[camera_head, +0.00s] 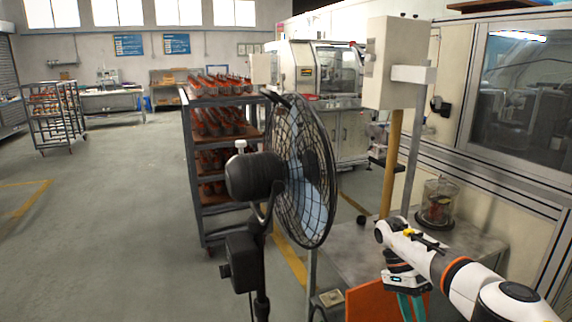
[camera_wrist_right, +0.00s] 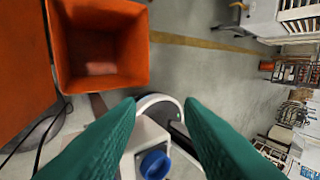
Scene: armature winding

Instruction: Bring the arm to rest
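My right arm (camera_head: 462,278) comes in from the right in the head view, white with an orange ring. Its gripper (camera_head: 412,304) hangs down in front of the grey work table, with green fingers cut off by the lower picture edge. In the right wrist view the two green fingers of the right gripper (camera_wrist_right: 160,104) stand apart with nothing between them. My left arm and left gripper are not in view.
A black floor fan (camera_head: 300,175) stands in front of a rack (camera_head: 190,170) of armatures. A glass jar (camera_head: 438,203) stands on the work table (camera_head: 352,250). An orange bin (camera_wrist_right: 140,50) sits near the right gripper.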

